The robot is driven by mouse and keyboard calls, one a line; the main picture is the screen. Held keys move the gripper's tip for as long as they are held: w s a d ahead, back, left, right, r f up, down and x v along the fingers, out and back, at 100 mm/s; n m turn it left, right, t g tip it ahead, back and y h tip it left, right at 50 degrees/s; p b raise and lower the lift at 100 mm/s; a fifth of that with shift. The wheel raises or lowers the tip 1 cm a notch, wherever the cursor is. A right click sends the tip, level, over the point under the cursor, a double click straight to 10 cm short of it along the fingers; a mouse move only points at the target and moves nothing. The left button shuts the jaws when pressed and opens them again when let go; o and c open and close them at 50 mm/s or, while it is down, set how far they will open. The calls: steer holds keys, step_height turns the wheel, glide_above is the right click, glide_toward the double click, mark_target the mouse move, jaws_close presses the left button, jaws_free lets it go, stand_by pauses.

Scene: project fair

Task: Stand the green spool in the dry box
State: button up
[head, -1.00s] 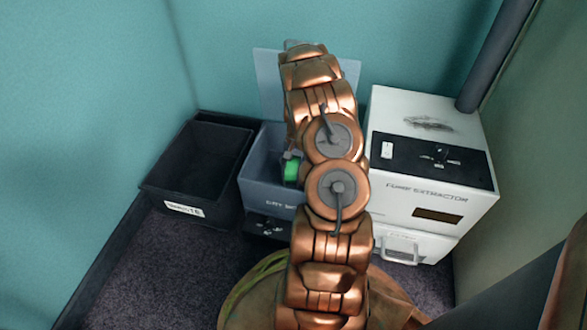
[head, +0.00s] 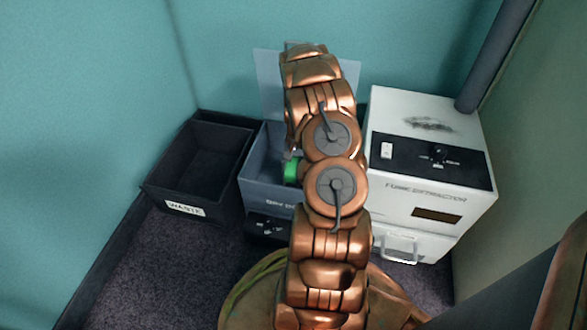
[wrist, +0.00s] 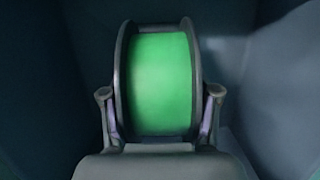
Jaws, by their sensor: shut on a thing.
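The green spool (wrist: 160,80) has dark flanges and is upright in the wrist view, between the two fingers of my gripper (wrist: 159,105). My gripper is shut on it, one finger at each flange. In the head view, a green part of the spool (head: 291,172) shows at the left of my arm, over the open dry box (head: 262,188). Bluish-grey walls surround the spool in the wrist view. My arm hides much of the dry box and most of the spool. I cannot tell whether the spool touches the box floor.
A black waste bin (head: 165,197) stands left of the dry box. A white fume extractor (head: 440,198) stands close on the right. The dry box's pale raised lid (head: 268,80) is behind it, against the teal wall. Dark carpet (head: 150,260) is clear at the front left.

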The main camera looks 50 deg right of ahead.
steer(key=shift+f, duration=1.1)
steer(key=o, duration=1.6)
steer(key=shift+r, duration=0.1)
steer(key=v, duration=1.1)
steer(key=shift+w, duration=0.1)
steer(key=shift+d+r, duration=0.1)
steer(key=shift+r, duration=0.3)
